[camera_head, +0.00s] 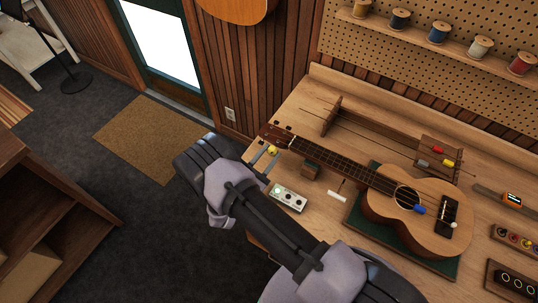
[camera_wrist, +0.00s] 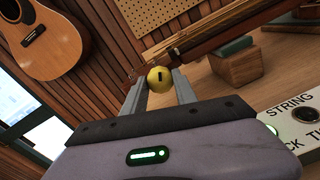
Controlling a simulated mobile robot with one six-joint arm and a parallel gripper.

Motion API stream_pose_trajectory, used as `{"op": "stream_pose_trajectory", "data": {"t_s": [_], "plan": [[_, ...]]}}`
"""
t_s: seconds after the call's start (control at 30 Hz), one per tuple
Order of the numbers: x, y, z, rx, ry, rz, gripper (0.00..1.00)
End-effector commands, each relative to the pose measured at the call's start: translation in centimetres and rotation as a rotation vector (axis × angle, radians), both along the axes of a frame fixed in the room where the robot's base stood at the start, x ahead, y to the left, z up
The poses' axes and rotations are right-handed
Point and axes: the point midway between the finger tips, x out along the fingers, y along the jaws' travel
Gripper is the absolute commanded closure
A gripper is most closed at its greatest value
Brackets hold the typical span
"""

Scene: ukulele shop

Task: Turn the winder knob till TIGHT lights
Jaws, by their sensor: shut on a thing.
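The yellow winder knob (camera_head: 272,149) is at the headstock end of the ukulele (camera_head: 435,225). In the wrist view the knob (camera_wrist: 160,79) is round with a short dark mark, upright or nearly so. My gripper (camera_head: 264,157) is shut on the knob, one finger on each side, as the wrist view also shows (camera_wrist: 160,92). The pale indicator box (camera_head: 288,198) lies on the bench beside my gripper. In the wrist view this box (camera_wrist: 297,128) shows "STRING" and parts of two lower words. A green glow is at its left; the lamp above "TI" looks dark.
A small wooden block (camera_head: 310,170) supports the ukulele neck near my gripper. A green mat (camera_head: 356,217) is under the body. A wooden jig with colored beads (camera_head: 434,150) stands behind. Thread spools (camera_head: 400,19) line a shelf.

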Motion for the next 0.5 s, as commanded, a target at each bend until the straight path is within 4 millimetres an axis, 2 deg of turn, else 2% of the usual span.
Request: {"op": "stream_pose_trajectory", "data": {"t_s": [0.5], "plan": [[0.0,-0.01,-0.24,0.373,-0.247,-0.001,1.0]]}}
